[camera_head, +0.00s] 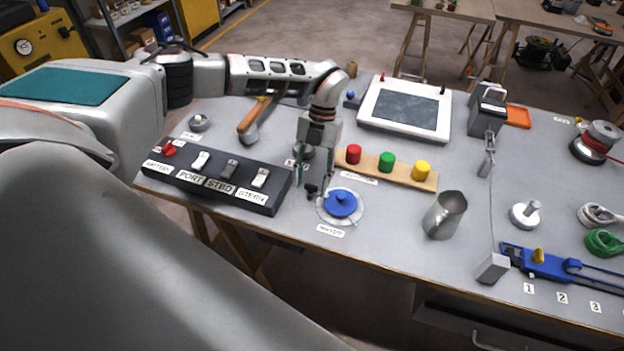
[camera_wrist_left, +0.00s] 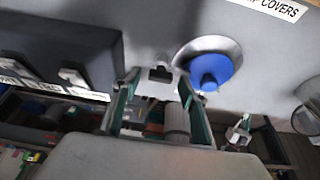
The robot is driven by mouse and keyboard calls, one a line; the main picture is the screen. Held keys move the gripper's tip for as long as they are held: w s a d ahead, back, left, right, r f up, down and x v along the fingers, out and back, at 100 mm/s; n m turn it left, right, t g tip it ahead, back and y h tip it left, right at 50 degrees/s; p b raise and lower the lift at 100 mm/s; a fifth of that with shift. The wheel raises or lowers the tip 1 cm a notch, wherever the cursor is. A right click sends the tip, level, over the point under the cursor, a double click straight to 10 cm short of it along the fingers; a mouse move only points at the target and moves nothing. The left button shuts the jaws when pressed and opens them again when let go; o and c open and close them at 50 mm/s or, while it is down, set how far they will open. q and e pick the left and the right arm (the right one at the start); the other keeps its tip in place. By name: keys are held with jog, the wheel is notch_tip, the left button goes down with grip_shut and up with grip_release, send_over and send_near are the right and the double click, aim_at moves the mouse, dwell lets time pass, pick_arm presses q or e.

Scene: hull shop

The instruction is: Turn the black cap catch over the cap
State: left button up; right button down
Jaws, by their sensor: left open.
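The blue cap (camera_head: 341,203) sits on a round silver plate near the table's front edge, above a white label. In the left wrist view the blue cap (camera_wrist_left: 211,71) is right of the fingers. The black cap catch (camera_head: 312,191) is a small dark piece just left of the cap, not over it. It also shows in the left wrist view (camera_wrist_left: 160,74), between the fingertips. My left gripper (camera_head: 313,184) points down at the catch with its fingers apart on either side of it. I cannot tell whether a finger touches it. My right gripper is not in view.
A black switch box (camera_head: 218,180) lies close on the left. A wooden strip with red, green and yellow caps (camera_head: 386,170) lies behind the blue cap. The table's front edge is near.

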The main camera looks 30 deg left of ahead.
pick_arm(q)
jog(key=d+v, duration=0.1)
jog(key=v, duration=1)
jog(key=shift+a+r, duration=0.4)
jog(key=shift+a, duration=0.1)
jog(key=shift+w, duration=0.15)
